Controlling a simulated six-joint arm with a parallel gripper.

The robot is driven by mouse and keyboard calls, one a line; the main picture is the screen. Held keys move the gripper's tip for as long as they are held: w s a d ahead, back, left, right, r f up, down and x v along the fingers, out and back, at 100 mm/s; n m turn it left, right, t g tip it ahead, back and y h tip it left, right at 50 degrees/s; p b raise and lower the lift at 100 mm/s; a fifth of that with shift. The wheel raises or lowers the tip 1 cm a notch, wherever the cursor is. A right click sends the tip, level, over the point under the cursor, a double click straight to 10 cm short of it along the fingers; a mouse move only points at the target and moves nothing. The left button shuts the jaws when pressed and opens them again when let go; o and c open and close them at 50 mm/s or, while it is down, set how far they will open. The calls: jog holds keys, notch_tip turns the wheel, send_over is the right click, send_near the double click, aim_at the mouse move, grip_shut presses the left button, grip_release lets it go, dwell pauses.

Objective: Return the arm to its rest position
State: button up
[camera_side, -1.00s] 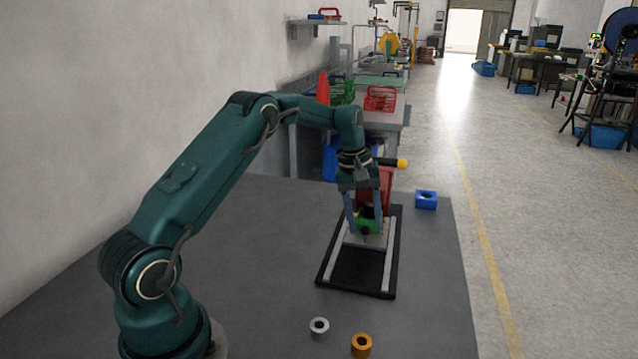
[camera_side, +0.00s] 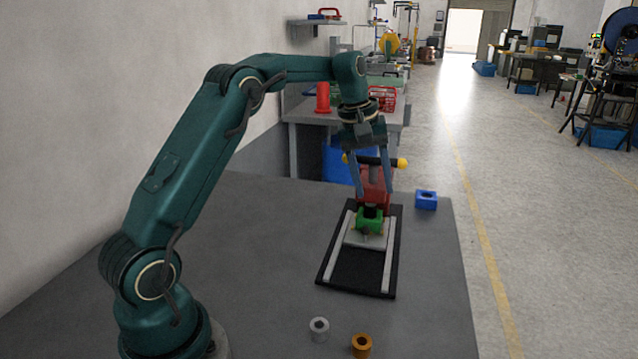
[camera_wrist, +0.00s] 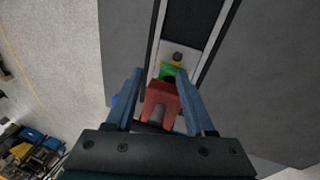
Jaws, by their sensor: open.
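My gripper (camera_side: 373,192) is open and empty, with its two blue-grey fingers pointing down above the fixture in the side view. In the wrist view my gripper (camera_wrist: 158,72) has its fingers spread on either side of the red block. The green part (camera_side: 369,219) sits on the light plate of the black-based fixture (camera_side: 357,268), at the foot of the red block (camera_side: 375,181). The green part also shows in the wrist view (camera_wrist: 168,71), beyond the red block (camera_wrist: 161,97).
A bar with a yellow end (camera_side: 402,163) crosses behind the fingers. A blue block with a hole (camera_side: 426,200) stands right of the fixture. A grey ring (camera_side: 319,329) and an orange ring (camera_side: 361,345) lie near the front. The grey table (camera_side: 260,255) is clear left of the fixture.

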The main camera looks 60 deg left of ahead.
jog(key=s+d+r+m+t, duration=0.2)
jog(key=s+d+r+m, duration=0.2)
jog(key=s+d+r, duration=0.65)
jog(key=s+d+f+m, duration=0.2)
jog(key=s+f+m, duration=0.4)
jog(key=s+f, duration=0.3)
jog(key=s, duration=0.4)
jog(key=shift+t+y, duration=0.4)
